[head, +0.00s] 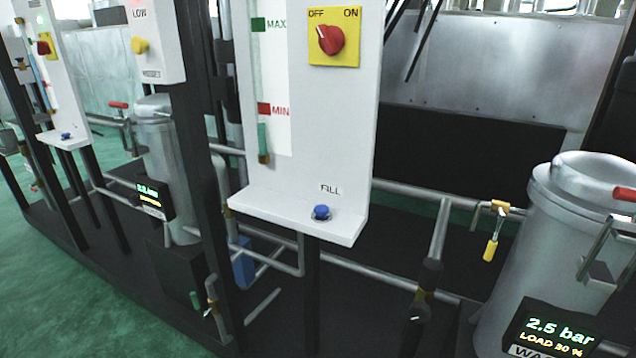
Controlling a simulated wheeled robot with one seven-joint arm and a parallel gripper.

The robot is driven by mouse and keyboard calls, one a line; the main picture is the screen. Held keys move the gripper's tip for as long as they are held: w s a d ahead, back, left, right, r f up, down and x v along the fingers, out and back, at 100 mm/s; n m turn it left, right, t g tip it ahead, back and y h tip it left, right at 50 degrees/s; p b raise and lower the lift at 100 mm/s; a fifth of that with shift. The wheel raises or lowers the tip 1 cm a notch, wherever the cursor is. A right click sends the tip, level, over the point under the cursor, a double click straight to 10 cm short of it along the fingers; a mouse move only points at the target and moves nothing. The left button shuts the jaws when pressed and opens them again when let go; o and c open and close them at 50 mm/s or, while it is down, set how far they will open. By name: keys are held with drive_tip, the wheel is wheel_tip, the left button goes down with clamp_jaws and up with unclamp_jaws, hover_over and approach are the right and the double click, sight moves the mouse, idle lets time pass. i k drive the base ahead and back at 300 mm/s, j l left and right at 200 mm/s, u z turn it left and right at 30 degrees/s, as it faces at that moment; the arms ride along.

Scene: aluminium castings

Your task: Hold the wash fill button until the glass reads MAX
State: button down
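The blue fill button (321,212) stands on the ledge of a white panel (330,120), next to the word FILL. On that panel the sight glass (263,140) has a green MAX mark (258,25) above and a red MIN mark (264,109) below. A teal column shows in the glass below the MIN mark. A red rotary switch (330,39) on a yellow plate marked OFF and ON is at the panel's upper right. My gripper is not in view.
A steel vessel (570,240) with a display (550,330) reading 2.5 bar, LOAD 30 % stands at the right. A second panel with a blue button (66,136) is at the left. Pipes and a yellow-handled valve (491,248) lie between. Green floor (60,300) is clear at lower left.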

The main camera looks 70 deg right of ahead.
sight(321, 209)
drive_tip(key=z, duration=1.8)
